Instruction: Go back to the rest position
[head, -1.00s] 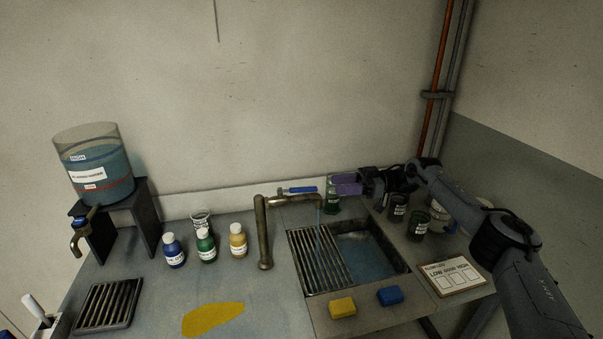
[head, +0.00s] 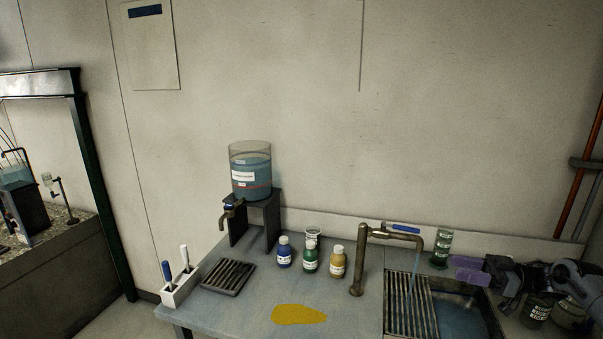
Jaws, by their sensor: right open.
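My right gripper (head: 469,270) has purple fingers and comes in from the right at the lower right of the head view. It is open, with nothing between its fingers, above the far right edge of the sink (head: 470,318). A dark green labelled glass (head: 441,248) stands upright at the back of the counter, just left of and behind the fingers, with a small gap in the picture. My left gripper is not in view.
A brass tap (head: 361,262) runs a thin stream into the sink. Three bottles, blue (head: 284,254), green (head: 310,257) and yellow (head: 337,264), stand mid-counter. A blue tank (head: 250,178) sits on a stand. A yellow spill (head: 299,314) lies in front. Dark jars (head: 537,309) stand beside my right arm.

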